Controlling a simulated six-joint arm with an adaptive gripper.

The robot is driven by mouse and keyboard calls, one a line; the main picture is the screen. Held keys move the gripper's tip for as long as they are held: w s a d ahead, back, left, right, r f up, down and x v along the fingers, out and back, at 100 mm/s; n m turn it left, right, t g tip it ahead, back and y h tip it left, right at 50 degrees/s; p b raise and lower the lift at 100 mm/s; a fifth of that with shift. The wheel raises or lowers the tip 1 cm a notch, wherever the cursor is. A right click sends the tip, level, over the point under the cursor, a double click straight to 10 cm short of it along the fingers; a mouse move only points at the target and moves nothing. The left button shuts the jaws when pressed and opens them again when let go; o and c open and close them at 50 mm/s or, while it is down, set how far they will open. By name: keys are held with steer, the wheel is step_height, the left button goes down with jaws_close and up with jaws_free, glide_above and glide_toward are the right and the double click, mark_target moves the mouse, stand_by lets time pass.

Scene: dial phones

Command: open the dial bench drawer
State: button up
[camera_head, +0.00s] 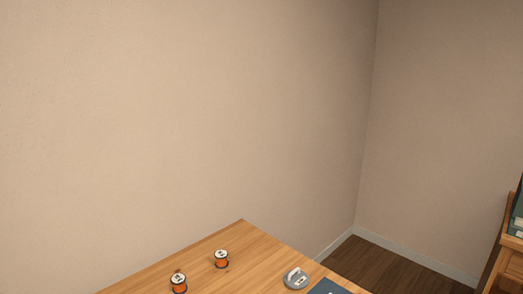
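The wooden bench top (242,240) shows at the bottom of the head view, with its far corner towards the wall. No drawer front or handle shows, so I cannot tell how the drawer stands. My gripper is not in view.
Two small spools with orange sides and pale tops, a left one (179,284) and a right one (221,259), stand on the bench. A grey rounded object (296,279) lies near a dark flat item (328,287). A wooden shelf (512,243) stands at the right edge. Dark floor (390,270) lies between.

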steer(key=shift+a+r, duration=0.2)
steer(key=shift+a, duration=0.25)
